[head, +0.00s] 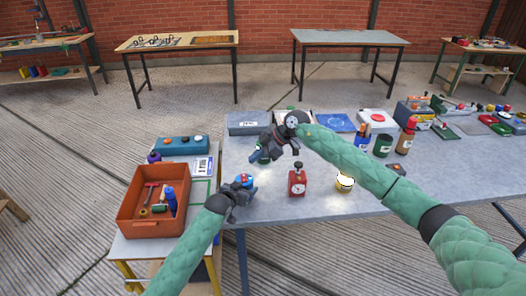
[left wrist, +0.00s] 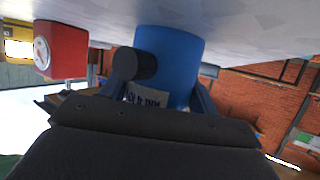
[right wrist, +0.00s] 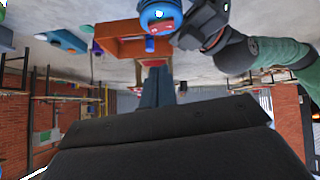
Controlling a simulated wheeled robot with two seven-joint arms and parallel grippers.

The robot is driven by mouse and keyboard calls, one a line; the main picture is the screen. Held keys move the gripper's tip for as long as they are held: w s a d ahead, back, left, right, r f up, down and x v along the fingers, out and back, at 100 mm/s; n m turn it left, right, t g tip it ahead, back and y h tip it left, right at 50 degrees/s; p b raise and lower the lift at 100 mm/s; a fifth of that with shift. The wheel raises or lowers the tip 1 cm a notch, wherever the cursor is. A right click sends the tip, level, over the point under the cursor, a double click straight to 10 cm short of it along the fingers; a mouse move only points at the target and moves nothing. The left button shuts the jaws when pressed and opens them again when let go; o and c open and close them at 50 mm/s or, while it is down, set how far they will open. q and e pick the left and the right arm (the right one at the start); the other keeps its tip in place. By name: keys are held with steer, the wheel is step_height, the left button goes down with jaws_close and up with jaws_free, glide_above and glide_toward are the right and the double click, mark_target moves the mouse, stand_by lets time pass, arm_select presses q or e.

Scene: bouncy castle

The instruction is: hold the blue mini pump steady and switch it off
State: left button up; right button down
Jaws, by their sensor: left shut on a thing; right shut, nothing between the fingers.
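The blue mini pump (head: 244,179) stands near the front left edge of the grey table, with red on its top. My left gripper (head: 240,191) is shut on it from the front left. The blue body fills the space between the fingers in the left wrist view (left wrist: 178,55). The pump also shows at the top of the right wrist view (right wrist: 155,14), with a red patch and a small light spot on its end face. My right gripper (head: 262,154) is shut and empty, above the table behind the pump and apart from it.
An orange tray (head: 133,216) is on the lower stand at left. Bottles, boxes and trays line the table's back.

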mark_target(241, 178)
steer(key=f, duration=0.1)
steer(key=a+f, duration=0.1)
steer(key=f, duration=0.1)
steer(key=a+f, duration=0.1)
steer(key=shift+w+a+f, duration=0.2)
steer(key=shift+a+f, duration=0.05)
steer(key=shift+f, duration=0.05)
steer(key=shift+w+f, duration=0.15)
steer(key=shift+f, duration=0.75)
steer(key=shift+f, duration=0.2)
steer(key=shift+s+r, duration=0.15)
steer(key=shift+s, duration=0.6)
steer(key=shift+r, duration=0.1)
